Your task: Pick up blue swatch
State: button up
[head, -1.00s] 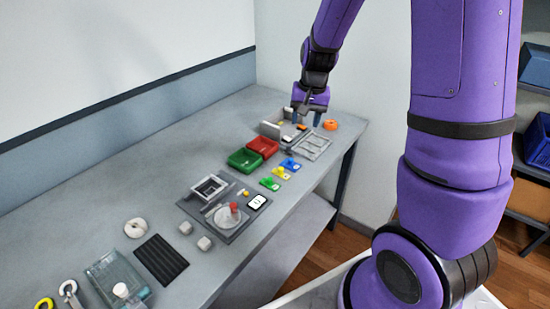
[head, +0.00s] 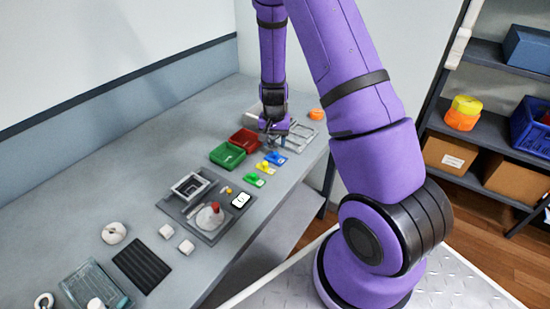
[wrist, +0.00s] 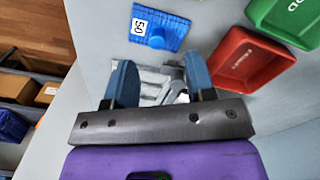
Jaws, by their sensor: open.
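The blue swatch (head: 276,157) lies flat on the grey table, at the right end of a short row with a yellow swatch (head: 265,166) and a green swatch (head: 254,180). In the wrist view the blue swatch (wrist: 160,29) shows a white label reading 50 and a raised round knob. My gripper (head: 273,140) is above the table just behind the blue swatch. In the wrist view its two blue fingers (wrist: 160,80) are apart with nothing held between them, and the swatch lies beyond the fingertips, clear of them.
A red bin (head: 245,139) and a green bin (head: 227,155) stand left of the swatches. A grey rack (head: 301,135) lies behind my gripper, with an orange ring (head: 316,114) beyond. A grey tray (head: 211,190) with small items sits nearer. The table's front edge runs close to the swatches.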

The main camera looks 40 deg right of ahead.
aim_at(276, 153)
jog(key=shift+s+d+f, duration=0.1)
jog(key=shift+f, duration=1.25)
jog(key=shift+s+f, duration=0.1)
jog(key=shift+f, duration=1.25)
grip_shut()
